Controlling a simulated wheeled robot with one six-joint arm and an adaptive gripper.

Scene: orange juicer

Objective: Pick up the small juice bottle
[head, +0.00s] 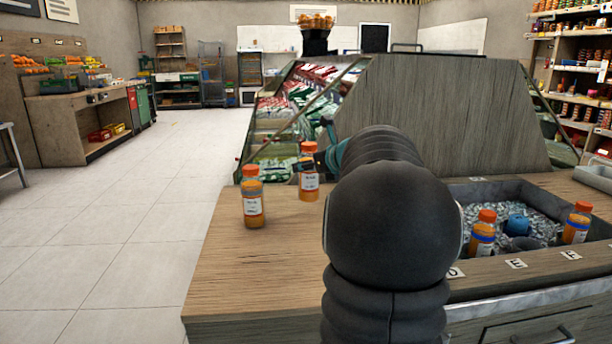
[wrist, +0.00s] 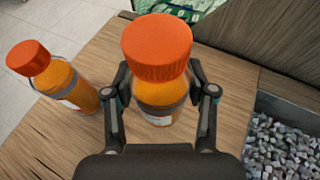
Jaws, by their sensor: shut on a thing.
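A small juice bottle (head: 309,178) with an orange cap and white label stands upright at the left part of the wooden counter. In the wrist view this bottle (wrist: 160,95) is between the two fingers of my gripper (wrist: 163,112), which is shut on it below the cap. In the head view my arm hides most of my gripper. A second, similar bottle (head: 252,200) stands to the left and nearer, apart from my gripper; it also shows at the left in the wrist view (wrist: 60,82). Whether the held bottle touches the counter is hard to tell.
An ice bin (head: 455,262) on the right of the wooden counter (head: 235,265) holds more bottles (head: 482,233) and a blue thing (head: 517,225). A wood-sided display case (head: 445,110) rises behind. The counter's front left is bare.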

